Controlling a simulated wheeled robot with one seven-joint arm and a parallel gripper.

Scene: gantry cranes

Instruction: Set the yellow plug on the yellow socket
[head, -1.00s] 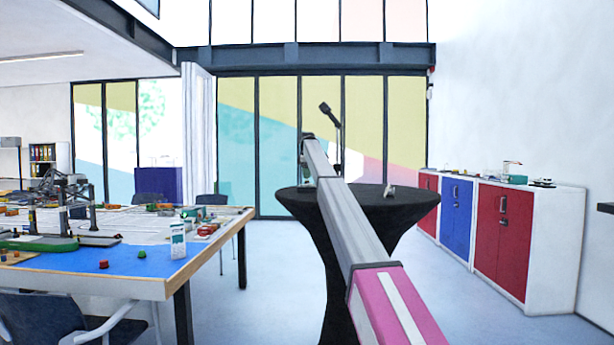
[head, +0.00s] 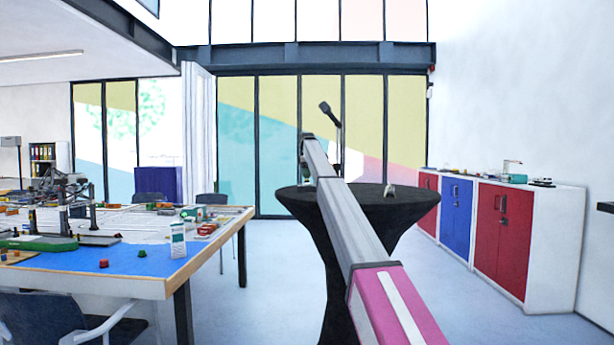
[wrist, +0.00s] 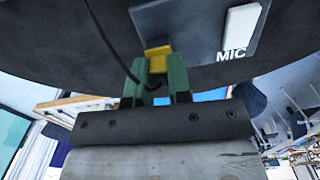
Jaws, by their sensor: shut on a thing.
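My gripper (wrist: 158,76) has two green fingers closed on the yellow plug (wrist: 158,64) in the wrist view. A thin black cable runs beside the fingers and loops near the plug. The yellow reaches up to the edge of a dark panel marked MIC, with a white block (wrist: 241,27) on it. I cannot tell where the plug ends and whether the upper yellow part belongs to the yellow socket.
A round black table (head: 405,205) stands ahead, behind my arm. A small pale object (head: 389,191) lies on it, and a black microphone-like thing (head: 325,107) rises above it. A cluttered worktable (head: 140,262) is at left. Red and blue cabinets (head: 457,205) line the right wall.

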